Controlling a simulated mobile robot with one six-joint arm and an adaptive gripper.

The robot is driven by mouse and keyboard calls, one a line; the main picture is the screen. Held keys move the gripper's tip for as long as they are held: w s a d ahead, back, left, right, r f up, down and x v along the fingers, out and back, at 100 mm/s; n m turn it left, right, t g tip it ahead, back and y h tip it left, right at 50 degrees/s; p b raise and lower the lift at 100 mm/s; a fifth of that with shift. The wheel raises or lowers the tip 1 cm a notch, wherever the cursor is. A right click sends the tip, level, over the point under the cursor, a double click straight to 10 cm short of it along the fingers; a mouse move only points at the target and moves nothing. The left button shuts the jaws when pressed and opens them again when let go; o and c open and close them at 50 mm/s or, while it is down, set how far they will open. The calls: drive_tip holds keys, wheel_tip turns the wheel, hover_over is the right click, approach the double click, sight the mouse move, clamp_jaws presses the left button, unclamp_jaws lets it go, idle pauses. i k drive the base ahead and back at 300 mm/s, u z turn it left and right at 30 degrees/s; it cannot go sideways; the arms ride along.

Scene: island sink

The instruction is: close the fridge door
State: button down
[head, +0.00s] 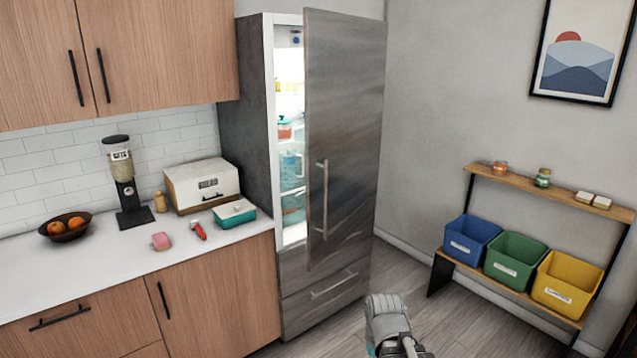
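The fridge door (350,120) is a tall dark grey, wood-grained panel. It stands partly open, its left edge swung out from the fridge body (256,130). Its hinge side appears to be on the right. A vertical metal handle (322,200) is on the door's front near its left edge. The lit white interior with shelves and items shows in the gap left of the door. My gripper (385,303) is at the bottom of the head view, right of and below the handle and apart from the door. Its fingers cannot be made out clearly.
A shut drawer (325,293) is below the door. A counter (100,268) with a bread box (202,186) and small items stands left of the fridge. A shelf rack (540,187) with blue, green and yellow bins stands right. Bare floor (415,285) lies between.

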sight(345, 56)
drive_tip(key=u, duration=0.2)
drive_tip(key=i, duration=1.1)
drive_tip(key=z, duration=0.2)
